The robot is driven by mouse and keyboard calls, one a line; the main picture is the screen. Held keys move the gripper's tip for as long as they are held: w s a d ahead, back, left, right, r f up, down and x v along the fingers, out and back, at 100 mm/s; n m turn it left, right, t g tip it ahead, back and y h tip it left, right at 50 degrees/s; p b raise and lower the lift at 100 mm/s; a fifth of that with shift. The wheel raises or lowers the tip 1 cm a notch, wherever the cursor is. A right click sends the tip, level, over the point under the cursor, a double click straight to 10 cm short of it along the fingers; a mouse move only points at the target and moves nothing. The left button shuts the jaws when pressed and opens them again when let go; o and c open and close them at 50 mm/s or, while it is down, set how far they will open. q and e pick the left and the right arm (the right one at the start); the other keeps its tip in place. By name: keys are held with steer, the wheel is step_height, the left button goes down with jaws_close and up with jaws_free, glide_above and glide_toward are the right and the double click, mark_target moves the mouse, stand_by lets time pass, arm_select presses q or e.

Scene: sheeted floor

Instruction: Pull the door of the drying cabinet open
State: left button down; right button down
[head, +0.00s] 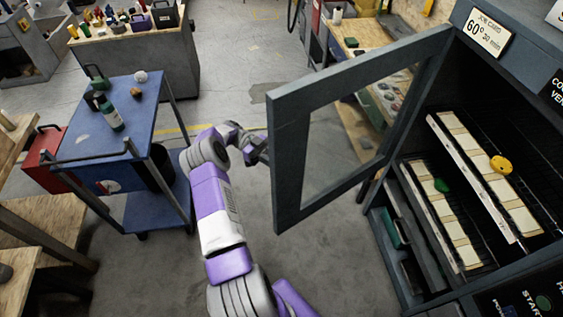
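The drying cabinet (468,35) is dark grey and stands at the right with its front uncovered. Its door (290,165), a dark frame around a clear pane, stands swung well out to the left, joined at the cabinet's left side. My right arm reaches up from the bottom centre. My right gripper (259,150) is at the door's free edge, partly hidden by the frame. I cannot see whether its fingers touch or hold anything there. No handle can be made out. My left gripper is not in view.
Inside the cabinet, racks hold pale strips, a yellow piece (501,165) and a green piece (442,185). A blue cart (125,150) with bottles stands left of my arm. A workbench (135,50) stands behind. Floor between cart and door is clear.

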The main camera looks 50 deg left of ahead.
arm_select(q)
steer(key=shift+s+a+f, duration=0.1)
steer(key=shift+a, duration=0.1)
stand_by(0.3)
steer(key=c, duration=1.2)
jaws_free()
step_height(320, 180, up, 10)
steer(key=shift+p, duration=1)
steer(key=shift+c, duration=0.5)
